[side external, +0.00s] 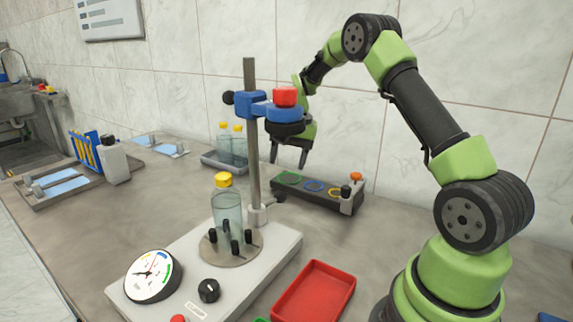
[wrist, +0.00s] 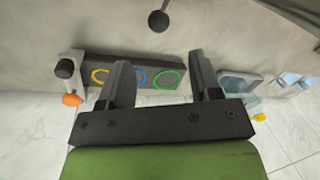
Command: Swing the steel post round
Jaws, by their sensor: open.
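The steel post (side external: 254,165) stands upright in a collar on the grey base unit (side external: 190,262) in the side view. A blue arm (side external: 254,107) is clamped near its upper part and reaches right, with a red cap (side external: 285,96) on its end. My gripper (side external: 288,163) is open and points down behind and to the right of the post, apart from it, partly hidden by the blue arm's end. In the wrist view my gripper (wrist: 160,65) shows two spread fingers with nothing between them. I cannot make out the post there.
A bottle (side external: 227,207) with a yellow cap stands on the round plate left of the post. A dark rack (side external: 317,193) with coloured rings lies below my gripper, also in the wrist view (wrist: 125,64). A red tray (side external: 313,292) is in front. Capped bottles stand behind.

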